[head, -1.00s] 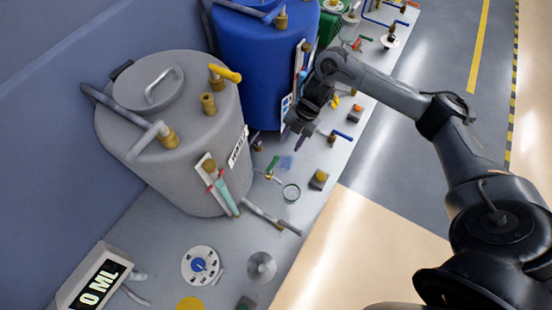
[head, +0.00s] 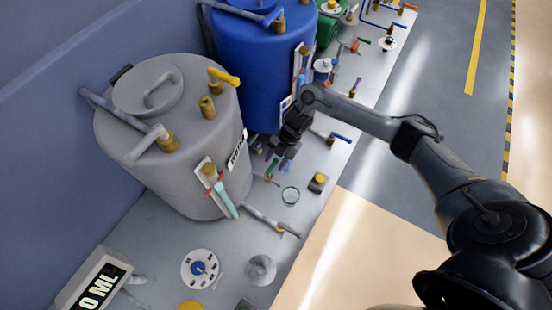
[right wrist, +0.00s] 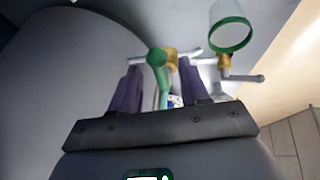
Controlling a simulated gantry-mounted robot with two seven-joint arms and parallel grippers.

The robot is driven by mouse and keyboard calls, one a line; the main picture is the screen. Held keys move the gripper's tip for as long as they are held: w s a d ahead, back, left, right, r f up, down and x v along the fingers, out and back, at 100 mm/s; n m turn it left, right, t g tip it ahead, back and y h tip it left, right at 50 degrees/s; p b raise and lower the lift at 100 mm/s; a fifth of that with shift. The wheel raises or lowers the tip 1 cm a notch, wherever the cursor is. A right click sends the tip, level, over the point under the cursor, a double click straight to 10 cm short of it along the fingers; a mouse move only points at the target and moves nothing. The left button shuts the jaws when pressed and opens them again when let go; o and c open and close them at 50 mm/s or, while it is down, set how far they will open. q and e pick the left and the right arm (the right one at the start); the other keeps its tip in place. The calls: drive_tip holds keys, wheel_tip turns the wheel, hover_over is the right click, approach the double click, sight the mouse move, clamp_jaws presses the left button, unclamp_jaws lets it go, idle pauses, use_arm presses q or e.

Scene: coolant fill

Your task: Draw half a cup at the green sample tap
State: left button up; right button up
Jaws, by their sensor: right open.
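In the right wrist view, the green handle (right wrist: 156,58) lies between the two purple fingers of my open right gripper (right wrist: 160,75), with gaps on both sides. A clear cup with a green rim (head: 291,195) stands just in front of the tap; it also shows at the top right of the right wrist view (right wrist: 232,35). My left gripper is in neither view.
The grey tank (head: 175,105) with a gauge strip is left of the tap, and the blue tank (head: 262,60) is behind. A grey pipe (head: 268,219) juts out in front. A display (head: 95,288) reads 0 ML. A yellow-topped block (head: 318,182) is right of the cup.

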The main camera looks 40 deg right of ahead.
drive_tip(key=shift+f, duration=0.1)
drive_tip(key=shift+c, duration=0.5)
clamp_jaws()
drive_tip(key=s+m+t+p, duration=0.1)
drive_tip(key=m+p, duration=0.1)
drive_tip(key=p, duration=0.1)
drive_tip(key=shift+o, duration=0.5)
unclamp_jaws()
